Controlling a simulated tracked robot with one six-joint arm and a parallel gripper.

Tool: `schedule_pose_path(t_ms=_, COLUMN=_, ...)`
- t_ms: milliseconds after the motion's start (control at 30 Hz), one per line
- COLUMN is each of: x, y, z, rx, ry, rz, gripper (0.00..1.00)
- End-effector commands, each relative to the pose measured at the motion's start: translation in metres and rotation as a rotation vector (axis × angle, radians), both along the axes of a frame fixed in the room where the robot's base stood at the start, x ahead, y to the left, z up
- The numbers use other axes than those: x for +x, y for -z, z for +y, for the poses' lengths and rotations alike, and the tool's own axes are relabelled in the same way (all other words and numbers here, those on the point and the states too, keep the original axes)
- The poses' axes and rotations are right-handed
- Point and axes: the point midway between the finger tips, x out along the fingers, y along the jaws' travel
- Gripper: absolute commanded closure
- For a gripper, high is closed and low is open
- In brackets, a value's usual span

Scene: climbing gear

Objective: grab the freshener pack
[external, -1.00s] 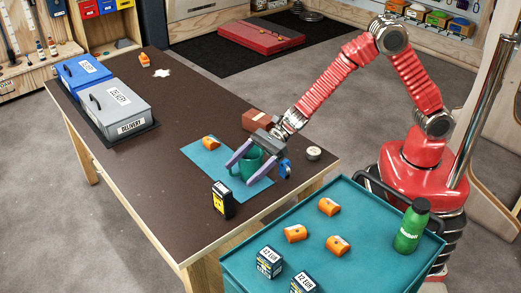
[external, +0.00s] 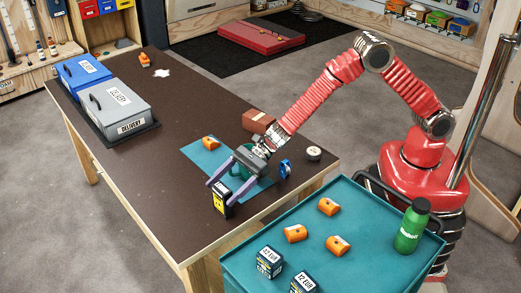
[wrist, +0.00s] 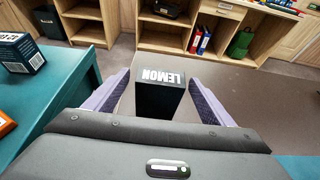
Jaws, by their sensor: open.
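The freshener pack is a tall black box with a yellow label (external: 222,197), standing upright near the table's front edge. In the wrist view the gripper (wrist: 159,80) shows gaps between the pack and both fingers, so I see no clear contact.
A green mug (external: 239,171) is partly hidden behind my gripper on the blue mat (external: 199,156). A blue roll (external: 285,168), an orange piece (external: 210,142) and a brown-red box (external: 258,122) are nearby. A teal cart (external: 240,261) stands in front.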

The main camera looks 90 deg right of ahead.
Motion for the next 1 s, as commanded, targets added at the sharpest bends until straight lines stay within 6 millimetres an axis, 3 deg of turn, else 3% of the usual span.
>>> schedule_pose_path(t_ms=267, x=0.001, y=0.001, z=0.002, rx=0.000, ry=0.000, rz=0.000, gripper=0.23)
schedule_pose_path(t_ms=700, x=0.031, y=0.019, z=0.030, rx=-0.001, ry=0.000, rz=0.001, gripper=0.23)
schedule_pose_path(t_ms=1000, x=0.034, y=0.020, z=0.033, rx=0.001, ry=0.000, rz=0.001, gripper=0.23)
